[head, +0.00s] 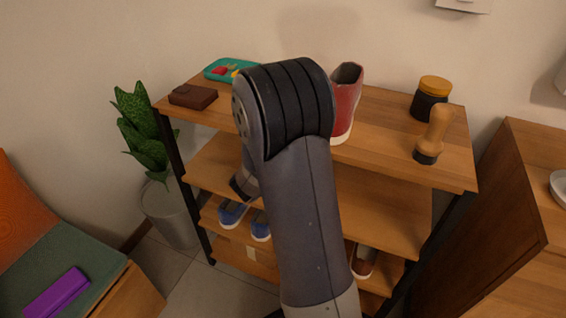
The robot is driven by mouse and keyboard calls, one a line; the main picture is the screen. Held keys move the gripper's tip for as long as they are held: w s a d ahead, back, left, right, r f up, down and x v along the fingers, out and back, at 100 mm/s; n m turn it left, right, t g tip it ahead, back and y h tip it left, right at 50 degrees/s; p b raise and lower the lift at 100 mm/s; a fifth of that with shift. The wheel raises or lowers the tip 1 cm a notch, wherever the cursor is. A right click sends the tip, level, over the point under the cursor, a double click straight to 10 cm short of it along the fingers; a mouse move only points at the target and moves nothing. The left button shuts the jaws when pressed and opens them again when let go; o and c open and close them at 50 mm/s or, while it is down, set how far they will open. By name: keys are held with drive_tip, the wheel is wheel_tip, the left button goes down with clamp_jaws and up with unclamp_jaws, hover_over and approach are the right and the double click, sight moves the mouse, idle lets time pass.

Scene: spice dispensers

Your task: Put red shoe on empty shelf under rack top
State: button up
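The red shoe (346,100), a high-top with a pale sole, stands on the rack top (390,120). My arm hides part of its left side. The shelf under the rack top (383,208) shows bare wood on both sides of my arm; its middle is hidden. My arm rises from the bottom of the view, bends above the rack top, and a dark part of it reaches down at the left, in front of that shelf. My gripper's fingers do not show.
Blue shoes (233,214) and a brown shoe (364,262) sit lower. A plant (150,140) and cabinet (490,215) flank the rack.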

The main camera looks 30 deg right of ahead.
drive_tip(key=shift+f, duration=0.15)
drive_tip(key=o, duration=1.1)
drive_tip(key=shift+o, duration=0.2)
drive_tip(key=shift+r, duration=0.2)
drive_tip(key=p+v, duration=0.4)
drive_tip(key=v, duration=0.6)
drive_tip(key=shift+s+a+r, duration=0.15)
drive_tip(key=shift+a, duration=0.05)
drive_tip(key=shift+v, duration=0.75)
